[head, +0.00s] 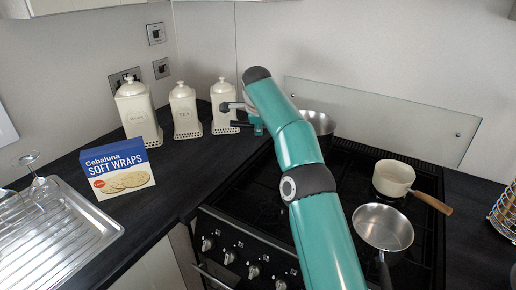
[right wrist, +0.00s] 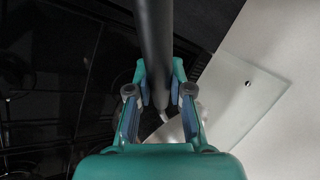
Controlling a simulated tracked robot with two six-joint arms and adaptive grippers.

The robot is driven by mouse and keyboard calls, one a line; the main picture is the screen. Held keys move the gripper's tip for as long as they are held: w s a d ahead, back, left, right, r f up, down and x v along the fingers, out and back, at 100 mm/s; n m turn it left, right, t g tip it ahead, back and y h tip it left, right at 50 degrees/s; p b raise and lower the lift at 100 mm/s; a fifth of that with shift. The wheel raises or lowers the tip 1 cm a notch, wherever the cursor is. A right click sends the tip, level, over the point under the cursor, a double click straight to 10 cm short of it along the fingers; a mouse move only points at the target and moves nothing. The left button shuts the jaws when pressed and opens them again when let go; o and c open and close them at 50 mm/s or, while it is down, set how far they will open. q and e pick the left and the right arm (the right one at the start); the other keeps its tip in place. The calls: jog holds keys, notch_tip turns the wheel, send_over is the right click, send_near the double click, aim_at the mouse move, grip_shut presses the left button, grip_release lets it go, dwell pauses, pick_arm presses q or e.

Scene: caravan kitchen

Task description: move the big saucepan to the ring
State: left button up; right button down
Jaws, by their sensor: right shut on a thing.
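A steel saucepan (head: 320,122) stands at the back left of the black hob, partly hidden behind my right arm. I take it for the big saucepan. My right gripper (head: 250,118) is at the back left of the hob, mostly hidden by my own arm in the head view. In the right wrist view, my right gripper (right wrist: 160,92) is shut on a dark round handle (right wrist: 154,40). The pan body is mostly hidden there. A second steel pan (head: 383,227) sits at the front right of the hob. My left gripper is not in view.
A cream pan (head: 394,177) with a wooden handle sits at the back right of the hob. Cream canisters (head: 186,110) and a soft wraps box (head: 118,171) stand left of it. A glass splashback (head: 390,118) rises behind. The front left hob area looks clear.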

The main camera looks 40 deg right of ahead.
notch_tip(320, 180, down, 4)
jog(key=shift+b, duration=0.95)
jog(key=shift+f+b, duration=0.45)
jog(key=shift+f, duration=0.1)
jog(key=c, duration=1.1)
grip_release()
jog(key=shift+o, duration=0.2)
jog(key=shift+r, duration=0.1)
